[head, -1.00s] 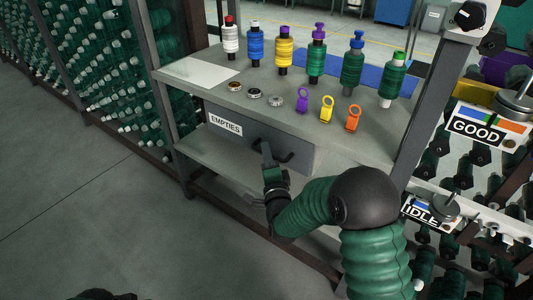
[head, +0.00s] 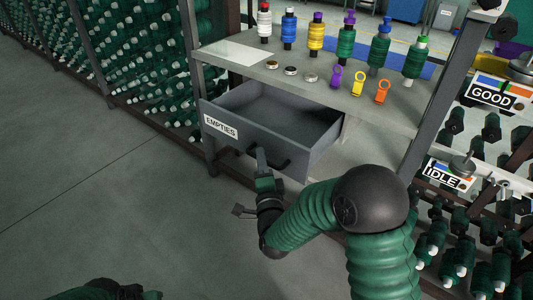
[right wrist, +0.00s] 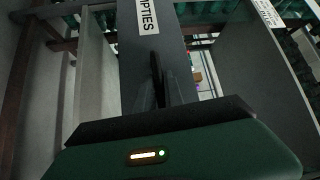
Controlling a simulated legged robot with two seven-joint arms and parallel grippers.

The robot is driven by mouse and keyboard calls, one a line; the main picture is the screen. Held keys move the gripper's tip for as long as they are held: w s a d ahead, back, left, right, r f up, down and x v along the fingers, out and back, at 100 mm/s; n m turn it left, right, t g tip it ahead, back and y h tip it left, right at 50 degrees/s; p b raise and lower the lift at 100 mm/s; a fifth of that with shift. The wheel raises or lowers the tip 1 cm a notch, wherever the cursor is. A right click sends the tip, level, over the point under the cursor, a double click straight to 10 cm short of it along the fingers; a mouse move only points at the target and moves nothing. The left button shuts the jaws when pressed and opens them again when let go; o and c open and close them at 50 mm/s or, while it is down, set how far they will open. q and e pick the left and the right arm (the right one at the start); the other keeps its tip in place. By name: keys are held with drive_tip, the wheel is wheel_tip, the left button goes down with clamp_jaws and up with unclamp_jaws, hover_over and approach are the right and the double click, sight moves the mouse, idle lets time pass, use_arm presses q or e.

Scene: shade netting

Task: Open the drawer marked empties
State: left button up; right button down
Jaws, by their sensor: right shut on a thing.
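The grey drawer (head: 250,139) under the bench top stands pulled out, and its inside shows with nothing seen in it. Its front bears the white EMPTIES label (head: 220,127), which also shows sideways in the right wrist view (right wrist: 147,16). My right gripper (head: 262,160) is shut on the drawer's dark handle (head: 284,164), in front of the drawer face. The gripper hides part of the handle. My left gripper (head: 125,290) shows only in part at the bottom left edge, away from the drawer; its fingers cannot be made out.
Several thread spools stand on the bench top (head: 325,98), with three round discs and purple, yellow and orange ringed tags in front. Racks of green bobbins stand left and right. GOOD (head: 493,94) and IDLE (head: 446,175) signs hang at the right. The floor at front left is clear.

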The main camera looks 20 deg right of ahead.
drive_tip(key=s+a, duration=0.2)
drive_tip(key=a, duration=0.1)
drive_tip(key=shift+s+a+f, duration=0.2)
drive_tip(key=shift+s+f, duration=0.05)
drive_tip(key=shift+s, duration=0.15)
drive_tip(key=shift+d, duration=0.1)
drive_tip(key=c, duration=1.5)
unclamp_jaws()
drive_tip(key=shift+w, duration=0.15)
drive_tip(key=shift+o, duration=0.2)
drive_tip(key=shift+r, duration=0.1)
